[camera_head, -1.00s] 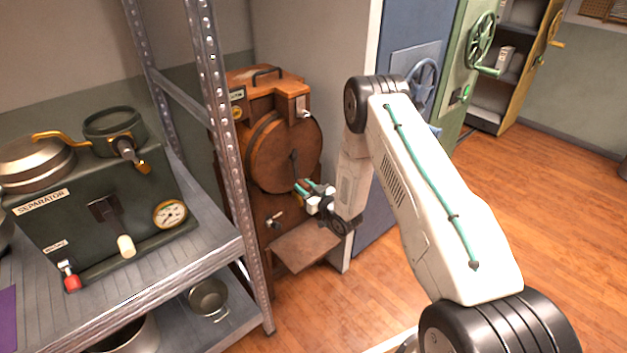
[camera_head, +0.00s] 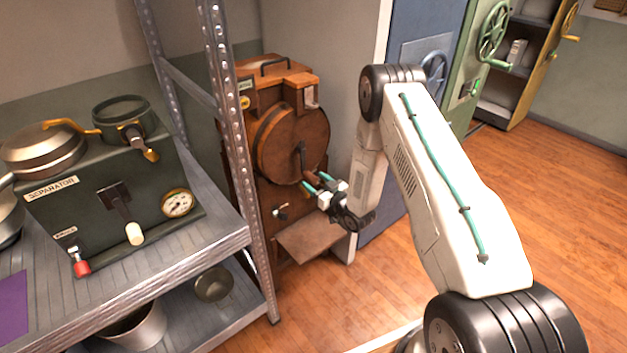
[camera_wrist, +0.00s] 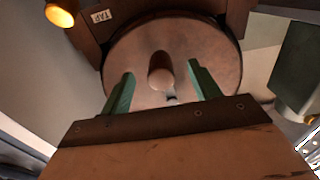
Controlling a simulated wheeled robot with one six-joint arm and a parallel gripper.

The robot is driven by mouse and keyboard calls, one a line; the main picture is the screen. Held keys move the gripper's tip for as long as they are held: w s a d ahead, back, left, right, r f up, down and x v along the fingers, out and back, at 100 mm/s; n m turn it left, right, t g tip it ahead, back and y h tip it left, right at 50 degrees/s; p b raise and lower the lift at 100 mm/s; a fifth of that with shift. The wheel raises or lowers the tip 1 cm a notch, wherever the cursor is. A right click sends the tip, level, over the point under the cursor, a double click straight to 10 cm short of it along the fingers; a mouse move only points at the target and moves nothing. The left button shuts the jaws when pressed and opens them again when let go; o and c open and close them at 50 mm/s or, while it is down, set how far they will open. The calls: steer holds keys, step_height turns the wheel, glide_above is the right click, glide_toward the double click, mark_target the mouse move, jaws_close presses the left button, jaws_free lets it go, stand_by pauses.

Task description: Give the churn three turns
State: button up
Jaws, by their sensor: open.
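The churn (camera_head: 262,215) is a brown wooden cabinet with a round drum (camera_head: 280,145) on its front, standing behind the shelf post. A dark crank arm (camera_head: 302,157) hangs down from the drum's middle, with a brown handle (camera_head: 311,178) at its lower end. My gripper (camera_head: 317,183) is open, with its teal fingertips close around or beside the handle. In the wrist view, the handle's rounded end (camera_wrist: 161,76) faces me, in line with the gap between the two fingers (camera_wrist: 163,88). I cannot tell whether either finger touches it.
A metal shelf (camera_head: 215,240) on the left carries a green separator (camera_head: 90,215); its post stands close beside the churn. A tap (camera_head: 280,211) and a small ledge (camera_head: 312,240) are below the drum. Blue (camera_head: 415,30) and green cabinets stand to the right. The wooden floor there is clear.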

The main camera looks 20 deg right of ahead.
steer(key=v, duration=0.6)
steer(key=shift+s, duration=0.2)
stand_by(0.5)
